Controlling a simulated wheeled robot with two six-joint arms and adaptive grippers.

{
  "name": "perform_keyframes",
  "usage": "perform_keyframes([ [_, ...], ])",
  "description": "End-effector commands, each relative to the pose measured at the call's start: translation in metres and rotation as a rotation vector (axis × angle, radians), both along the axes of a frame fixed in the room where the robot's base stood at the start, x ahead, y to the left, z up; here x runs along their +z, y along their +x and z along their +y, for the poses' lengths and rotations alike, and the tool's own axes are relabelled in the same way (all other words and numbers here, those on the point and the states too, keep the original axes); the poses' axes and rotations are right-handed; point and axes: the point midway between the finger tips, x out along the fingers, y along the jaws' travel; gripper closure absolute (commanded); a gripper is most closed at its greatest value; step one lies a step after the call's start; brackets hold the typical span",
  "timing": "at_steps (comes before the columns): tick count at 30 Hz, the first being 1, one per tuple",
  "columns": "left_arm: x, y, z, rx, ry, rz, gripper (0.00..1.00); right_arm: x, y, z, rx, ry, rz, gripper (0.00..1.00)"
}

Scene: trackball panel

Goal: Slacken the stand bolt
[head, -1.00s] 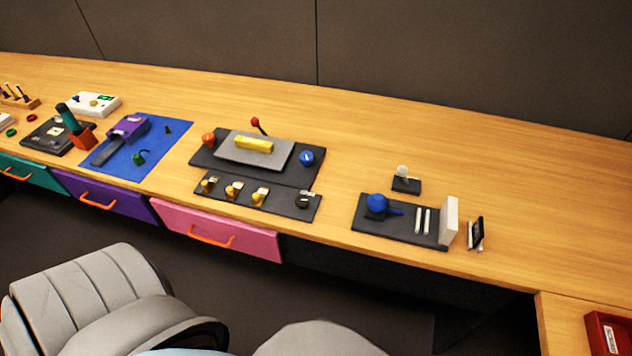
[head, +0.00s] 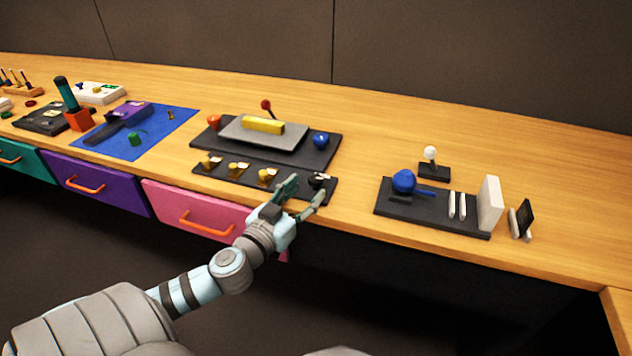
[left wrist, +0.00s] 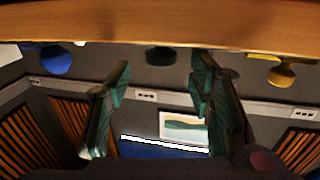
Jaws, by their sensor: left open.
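A black knob (head: 317,180) sits at the right end of the front black strip (head: 216,172), beside several yellow knobs (head: 237,170). I cannot tell for certain which part is the stand bolt; this knob is the one nearest my gripper. My left gripper (head: 306,190) is open and empty at the bench's front edge, just short of the black knob, and its fingers partly cover the strip. In the left wrist view the black knob (left wrist: 160,55) shows beyond and between the two parted fingers (left wrist: 159,80), apart from them. My right gripper is not in view.
Behind the strip is a black panel (head: 325,152) with a yellow bar, a blue ball and a red-tipped lever. To the right, another black base (head: 440,219) holds a blue ball and white pieces. A small black-and-white stand (head: 522,219) is beyond.

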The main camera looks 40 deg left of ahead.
Motion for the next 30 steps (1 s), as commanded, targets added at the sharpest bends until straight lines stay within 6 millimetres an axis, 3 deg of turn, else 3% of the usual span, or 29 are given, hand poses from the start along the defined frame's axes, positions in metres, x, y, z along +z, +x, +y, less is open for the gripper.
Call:
perform_keyframes([
  [3, 0.001, 0.023, 0.004, 0.004, -0.003, -0.002, 0.52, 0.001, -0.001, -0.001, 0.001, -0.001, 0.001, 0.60],
  [9, 0.000, 0.049, 0.007, 0.002, -0.001, 0.002, 0.52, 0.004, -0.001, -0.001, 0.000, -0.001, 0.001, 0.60],
  [19, -0.001, 0.055, 0.007, 0.000, 0.001, 0.002, 0.52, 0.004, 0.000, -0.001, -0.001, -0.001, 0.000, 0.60],
  [20, -0.001, 0.055, 0.007, 0.000, 0.002, 0.002, 0.54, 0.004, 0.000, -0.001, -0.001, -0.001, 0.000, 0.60],
  [28, -0.001, 0.054, 0.007, 0.000, 0.001, 0.003, 0.97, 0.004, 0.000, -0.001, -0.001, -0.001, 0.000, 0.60],
  [30, -0.001, 0.054, 0.007, 0.000, 0.001, 0.002, 0.99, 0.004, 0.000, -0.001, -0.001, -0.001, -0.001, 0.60],
])
